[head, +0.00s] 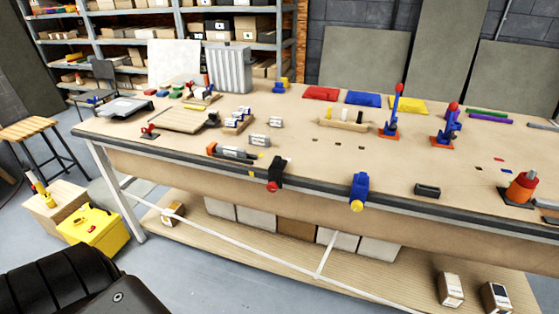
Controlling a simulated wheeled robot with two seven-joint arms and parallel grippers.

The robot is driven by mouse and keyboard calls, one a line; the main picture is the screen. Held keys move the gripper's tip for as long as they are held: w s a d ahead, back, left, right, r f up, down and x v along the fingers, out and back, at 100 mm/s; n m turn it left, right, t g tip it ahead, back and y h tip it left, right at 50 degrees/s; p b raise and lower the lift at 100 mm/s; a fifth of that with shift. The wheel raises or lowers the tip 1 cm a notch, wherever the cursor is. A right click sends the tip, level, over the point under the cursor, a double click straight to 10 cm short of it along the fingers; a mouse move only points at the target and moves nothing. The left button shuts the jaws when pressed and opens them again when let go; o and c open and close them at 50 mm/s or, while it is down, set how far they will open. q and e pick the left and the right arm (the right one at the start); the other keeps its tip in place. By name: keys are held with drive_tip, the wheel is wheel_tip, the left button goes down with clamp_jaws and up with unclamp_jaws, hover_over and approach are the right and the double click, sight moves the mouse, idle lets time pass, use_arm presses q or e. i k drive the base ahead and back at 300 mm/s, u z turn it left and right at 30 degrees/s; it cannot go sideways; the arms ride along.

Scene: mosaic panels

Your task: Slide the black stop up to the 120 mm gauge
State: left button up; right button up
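A black stop (278,173) with a red knob sits at the front edge of the workbench, left of the middle. A blue stop (360,186) with a yellow knob sits on the same edge to its right. Silver blocks lie behind the black stop: one in front (259,139), one farther back (276,123), and more in a wooden holder (238,121). Any of these may be gauges; their markings are too small to read, so I cannot tell which is 120 mm. Neither of my grippers is in view.
An orange and grey tool (230,152) lies just left of the black stop. A small black block (428,190) lies near the edge farther right. Red-handled blue clamps (390,124) stand behind. The front edge between the two stops looks clear.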

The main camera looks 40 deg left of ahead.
sight(275, 170)
drive_tip(key=u, duration=0.7)
drive_tip(key=k, duration=0.45)
drive_tip(key=u, duration=0.4)
drive_tip(key=i, duration=0.5)
drive_tip(key=u, duration=2.1)
drive_tip(key=k, duration=0.5)
drive_tip(key=z, duration=0.8)
